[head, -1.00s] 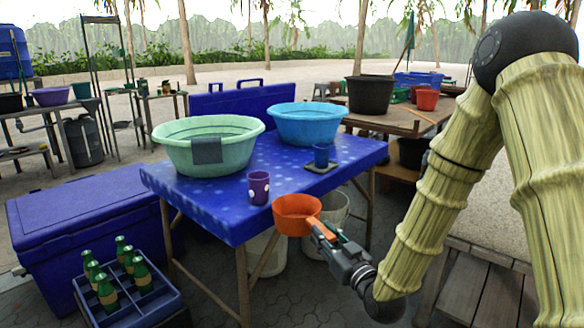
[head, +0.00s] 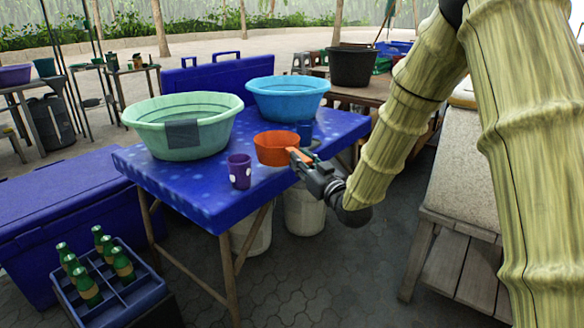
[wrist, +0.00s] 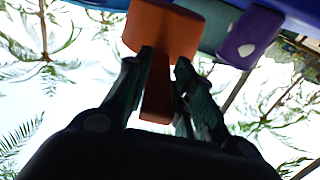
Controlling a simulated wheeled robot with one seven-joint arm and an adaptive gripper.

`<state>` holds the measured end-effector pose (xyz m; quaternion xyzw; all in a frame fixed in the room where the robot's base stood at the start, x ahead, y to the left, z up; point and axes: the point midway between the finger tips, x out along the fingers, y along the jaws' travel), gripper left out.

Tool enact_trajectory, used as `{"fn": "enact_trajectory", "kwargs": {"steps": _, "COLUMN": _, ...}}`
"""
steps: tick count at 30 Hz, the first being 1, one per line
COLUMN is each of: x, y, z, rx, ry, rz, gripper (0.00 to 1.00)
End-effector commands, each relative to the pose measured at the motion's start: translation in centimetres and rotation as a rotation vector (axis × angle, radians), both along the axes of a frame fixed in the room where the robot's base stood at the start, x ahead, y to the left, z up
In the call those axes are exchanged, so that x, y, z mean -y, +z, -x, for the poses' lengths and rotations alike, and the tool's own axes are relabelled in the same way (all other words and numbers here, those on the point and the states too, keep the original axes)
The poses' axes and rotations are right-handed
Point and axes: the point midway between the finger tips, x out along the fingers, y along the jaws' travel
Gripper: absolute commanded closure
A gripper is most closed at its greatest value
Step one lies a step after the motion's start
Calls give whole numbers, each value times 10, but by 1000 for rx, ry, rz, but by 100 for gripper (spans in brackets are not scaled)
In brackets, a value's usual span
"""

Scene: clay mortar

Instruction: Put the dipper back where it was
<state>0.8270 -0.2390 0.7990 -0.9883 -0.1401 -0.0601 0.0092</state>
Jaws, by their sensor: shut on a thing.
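The orange dipper (head: 275,148) is in my gripper (head: 301,163), which is shut on its handle. In the head view the dipper's bowl appears upright over the right part of the blue table (head: 190,192). I cannot tell whether it touches the tabletop. In the wrist view the dipper's handle (wrist: 158,90) runs between the two fingers, and the bowl lies beyond them. A purple cup with white dots (head: 239,171) stands just left of the dipper. A small blue cup (head: 305,132) stands behind it to the right, its lower part partly hidden.
White buckets (head: 305,210) are below. A blue crate of green bottles (head: 142,292) stands front left. The table's front left is clear.

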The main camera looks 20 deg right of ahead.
Motion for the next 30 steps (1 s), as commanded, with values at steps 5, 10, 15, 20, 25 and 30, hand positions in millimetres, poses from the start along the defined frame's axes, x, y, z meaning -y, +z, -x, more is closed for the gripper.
{"fn": "enact_trajectory", "kwargs": {"steps": 5, "x": -2, "y": -5, "z": -36, "rx": 2, "ry": 1, "rz": 2, "gripper": 100}}
{"fn": "enact_trajectory", "kwargs": {"steps": 10, "x": -5, "y": -7, "z": -57, "rx": 0, "ry": 3, "rz": 0, "gripper": 100}}
{"fn": "enact_trajectory", "kwargs": {"steps": 15, "x": -7, "y": -6, "z": -65, "rx": 0, "ry": 4, "rz": 0, "gripper": 100}}
{"fn": "enact_trajectory", "kwargs": {"steps": 20, "x": -7, "y": -19, "z": -71, "rx": -3, "ry": 4, "rz": 0, "gripper": 100}}
{"fn": "enact_trajectory", "kwargs": {"steps": 25, "x": -6, "y": -41, "z": -71, "rx": -2, "ry": 3, "rz": 1, "gripper": 100}}
{"fn": "enact_trajectory", "kwargs": {"steps": 30, "x": -6, "y": -42, "z": -71, "rx": 0, "ry": 3, "rz": 0, "gripper": 100}}
